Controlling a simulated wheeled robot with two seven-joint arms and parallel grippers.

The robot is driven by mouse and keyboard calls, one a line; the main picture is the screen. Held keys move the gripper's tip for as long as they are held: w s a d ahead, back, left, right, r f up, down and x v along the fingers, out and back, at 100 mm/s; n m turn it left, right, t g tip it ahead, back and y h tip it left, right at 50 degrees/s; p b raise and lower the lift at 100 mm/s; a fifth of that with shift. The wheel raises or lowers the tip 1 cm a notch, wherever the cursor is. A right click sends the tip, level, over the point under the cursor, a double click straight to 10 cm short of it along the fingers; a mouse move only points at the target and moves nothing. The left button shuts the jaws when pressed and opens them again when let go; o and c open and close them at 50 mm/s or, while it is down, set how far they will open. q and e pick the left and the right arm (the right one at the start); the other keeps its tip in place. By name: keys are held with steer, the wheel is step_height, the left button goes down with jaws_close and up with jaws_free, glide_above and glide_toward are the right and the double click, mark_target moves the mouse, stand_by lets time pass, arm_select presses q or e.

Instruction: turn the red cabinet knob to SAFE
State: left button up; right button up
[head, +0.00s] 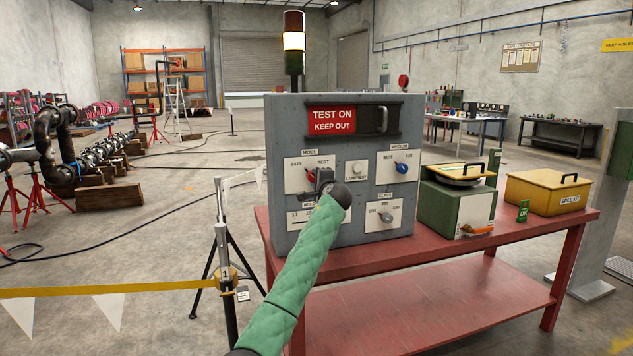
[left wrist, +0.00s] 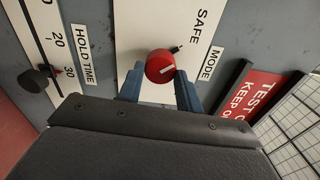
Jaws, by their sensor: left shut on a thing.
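The red MODE knob (left wrist: 160,66) sits on a white plate on the grey cabinet (head: 281,130). My left gripper (left wrist: 157,88) is shut on the knob, with a blue finger on each side of it. The TEST word shows in the head view (head: 324,162) but is hidden in the left wrist view. In the head view, a bit of the knob (head: 310,176) shows beside my gripper (head: 323,179). My right gripper is not in view.
A red TEST ON, KEEP OUT sign (head: 331,120) is above the knob. The cabinet stands on a red bench (head: 440,250). A yellow barrier tape (head: 110,290) crosses the left.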

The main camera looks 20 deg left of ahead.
arm_select(q)
steer(key=o, duration=0.8)
steer(key=shift+f, duration=0.15)
steer(key=shift+o, duration=1)
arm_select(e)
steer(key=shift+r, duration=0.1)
arm_select(q)
steer(key=b+v, duration=0.1)
steer(key=v, duration=0.6)
steer(key=shift+s+d+b, duration=0.2)
steer(key=shift+s+b, duration=0.15)
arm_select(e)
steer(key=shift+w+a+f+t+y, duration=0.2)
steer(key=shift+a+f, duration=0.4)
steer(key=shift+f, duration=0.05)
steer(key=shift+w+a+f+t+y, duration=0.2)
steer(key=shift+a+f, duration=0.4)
